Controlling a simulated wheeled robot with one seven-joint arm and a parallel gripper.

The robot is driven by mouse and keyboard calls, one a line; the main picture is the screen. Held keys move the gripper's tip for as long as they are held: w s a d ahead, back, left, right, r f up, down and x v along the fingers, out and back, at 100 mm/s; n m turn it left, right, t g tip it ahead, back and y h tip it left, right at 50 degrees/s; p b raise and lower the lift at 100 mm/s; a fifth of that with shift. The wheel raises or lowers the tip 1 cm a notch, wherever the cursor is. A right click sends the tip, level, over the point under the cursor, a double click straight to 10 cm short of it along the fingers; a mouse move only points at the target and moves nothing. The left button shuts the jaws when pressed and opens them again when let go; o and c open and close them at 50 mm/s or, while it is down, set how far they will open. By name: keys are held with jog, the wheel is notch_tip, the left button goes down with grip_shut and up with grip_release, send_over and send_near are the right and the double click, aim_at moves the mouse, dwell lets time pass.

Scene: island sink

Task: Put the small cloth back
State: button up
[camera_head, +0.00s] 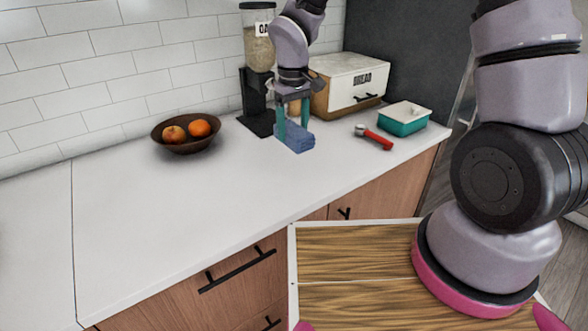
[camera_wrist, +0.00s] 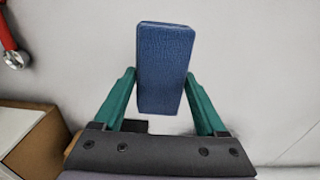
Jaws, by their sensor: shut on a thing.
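The small cloth (camera_head: 296,138) is a folded blue block. My gripper (camera_head: 292,124), with teal fingers, is shut on it above the back part of the white counter, in front of the dispenser. I cannot tell whether the cloth's underside touches the counter. In the wrist view the cloth (camera_wrist: 166,65) sits between the two teal fingertips of my gripper (camera_wrist: 160,78) and sticks out beyond them.
The dispenser (camera_head: 257,95) and bread box (camera_head: 350,84) are behind. A red-handled tool (camera_head: 377,140) and teal dish (camera_head: 404,121) lie to the right. The counter's (camera_head: 190,215) front and left are clear.

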jog(key=shift+s+f, duration=0.1)
jog(key=shift+s, duration=0.1)
notch_tip(320, 180, down, 10)
jog(key=shift+r, duration=0.2)
jog(key=o, duration=1.1)
jog(key=shift+o, duration=0.2)
jog(key=shift+r, duration=0.15)
notch_tip(320, 180, up, 12)
jog(key=d+r+m+t, duration=0.1)
jog(key=d+r+m, duration=0.2)
jog(key=d+r, duration=0.45)
jog(key=s+d+r+m+t+y, duration=0.1)
jog(key=s+d+r+m+t, duration=0.2)
jog(key=s+d+r, duration=0.3)
jog(key=s+d+r+m+t+y, duration=0.1)
jog(key=s+d+r+m+t, duration=0.1)
jog(key=s+d+r+m, duration=0.3)
jog(key=s+d+r, duration=0.1)
jog(key=d+r, duration=0.3)
jog(key=r, duration=0.2)
jog(key=shift+s+d+r+t, duration=0.25)
jog(key=shift+s+r+t, duration=0.05)
jog(key=shift+t, duration=0.1)
